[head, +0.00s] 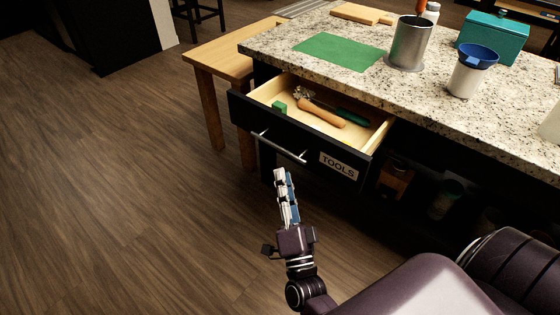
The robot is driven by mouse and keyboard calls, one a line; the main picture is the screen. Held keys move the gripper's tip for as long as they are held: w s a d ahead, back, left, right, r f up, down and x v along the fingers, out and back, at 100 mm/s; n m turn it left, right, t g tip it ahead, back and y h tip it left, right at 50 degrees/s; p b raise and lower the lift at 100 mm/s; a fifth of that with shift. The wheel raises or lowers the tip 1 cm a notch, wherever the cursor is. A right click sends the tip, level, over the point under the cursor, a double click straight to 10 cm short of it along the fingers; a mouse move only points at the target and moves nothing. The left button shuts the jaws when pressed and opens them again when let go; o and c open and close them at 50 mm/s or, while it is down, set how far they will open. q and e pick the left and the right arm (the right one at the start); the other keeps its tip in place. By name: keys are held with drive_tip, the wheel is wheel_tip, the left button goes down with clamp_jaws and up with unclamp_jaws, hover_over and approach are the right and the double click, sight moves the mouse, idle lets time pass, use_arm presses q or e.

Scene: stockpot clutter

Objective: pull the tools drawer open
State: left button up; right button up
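The tools drawer (318,151) is black with a white TOOLS label and a light wood inside, and it stands out from under the granite counter. Its bar handle (279,147) is on the front panel. My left gripper is not in view.
The granite counter (440,93) carries a green mat (339,51), a metal pot (409,43), a white cup with a blue funnel (472,70) and a teal box (493,38). A wooden table (225,62) adjoins at left. The floor (120,180) at left is clear. Items sit on a dark shelf below.

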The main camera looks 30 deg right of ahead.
drive_tip(key=v, duration=0.2)
drive_tip(key=shift+s+a+f, duration=0.1)
drive_tip(key=shift+s+a, duration=0.05)
drive_tip(key=shift+s, duration=0.1)
drive_tip(key=shift+w, duration=0.1)
